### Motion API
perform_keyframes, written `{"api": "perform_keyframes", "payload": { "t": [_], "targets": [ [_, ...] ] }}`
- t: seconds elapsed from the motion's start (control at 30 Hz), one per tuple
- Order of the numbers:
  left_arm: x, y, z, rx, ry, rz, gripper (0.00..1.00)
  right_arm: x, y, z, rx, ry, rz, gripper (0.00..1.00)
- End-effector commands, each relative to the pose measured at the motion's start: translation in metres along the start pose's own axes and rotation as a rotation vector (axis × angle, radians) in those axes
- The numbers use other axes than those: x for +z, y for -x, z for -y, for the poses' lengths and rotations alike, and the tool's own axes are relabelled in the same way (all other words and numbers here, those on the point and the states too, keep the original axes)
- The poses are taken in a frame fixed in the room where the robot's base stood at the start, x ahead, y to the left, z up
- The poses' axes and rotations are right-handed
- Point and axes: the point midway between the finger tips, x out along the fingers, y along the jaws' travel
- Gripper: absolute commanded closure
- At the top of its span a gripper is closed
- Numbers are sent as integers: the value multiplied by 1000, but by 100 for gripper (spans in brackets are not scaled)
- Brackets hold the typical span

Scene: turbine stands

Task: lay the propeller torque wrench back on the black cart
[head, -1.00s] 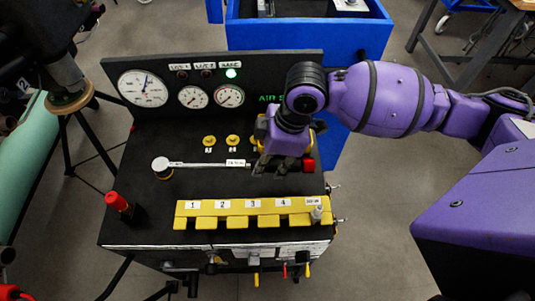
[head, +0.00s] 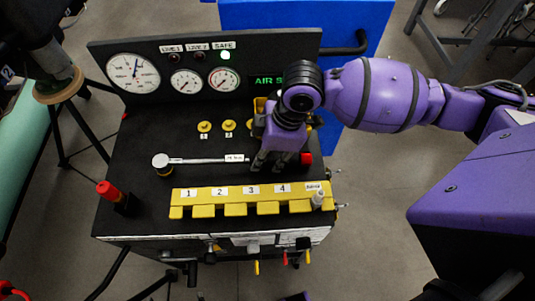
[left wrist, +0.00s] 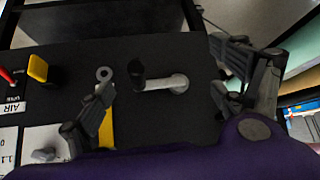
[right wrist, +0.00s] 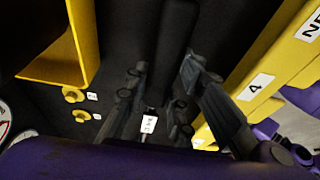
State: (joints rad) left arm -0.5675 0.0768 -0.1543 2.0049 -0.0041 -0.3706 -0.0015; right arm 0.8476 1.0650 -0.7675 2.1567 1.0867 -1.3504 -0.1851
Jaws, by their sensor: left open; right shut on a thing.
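The propeller torque wrench (head: 205,161) has a silver shaft, a round head at its left end and a white label. It lies level over the top of the black cart (head: 150,212), behind the yellow numbered rack; I cannot tell if it fully touches the top. My right gripper (head: 277,166) is shut on its dark handle, whose red end shows to the right. In the right wrist view the fingers (right wrist: 155,112) close around the black handle (right wrist: 176,45). My left gripper shows only in the left wrist view (left wrist: 172,95), open and empty above a dark surface.
The yellow rack (head: 235,208) runs along the cart's front. A gauge panel (head: 150,105) stands at its back, with yellow knobs (head: 228,125) before it. A red-capped tool (head: 107,191) stands at the left corner. A blue cabinet (head: 345,20) is behind.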

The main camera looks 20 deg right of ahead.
Motion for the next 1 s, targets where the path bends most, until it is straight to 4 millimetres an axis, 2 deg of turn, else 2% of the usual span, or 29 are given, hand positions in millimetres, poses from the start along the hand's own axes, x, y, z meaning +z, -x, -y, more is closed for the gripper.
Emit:
{"api": "perform_keyframes", "payload": {
  "t": [0.37, 0.9, 0.93, 1.0],
  "targets": [
    [3, 2, 0, -1, 1, 4, 12, 1, -6, 0, 1, 1, -3, 100],
    [-6, -4, -1, 3, -1, -12, 12, 6, -17, 3, -9, -4, 5, 100],
    [-6, -4, -1, 3, -1, -12, 12, 6, -17, 3, -9, -4, 5, 75],
    [-5, -4, -1, 3, -1, -11, 12, 6, -17, 3, -9, -4, 5, 65]
  ]
}}
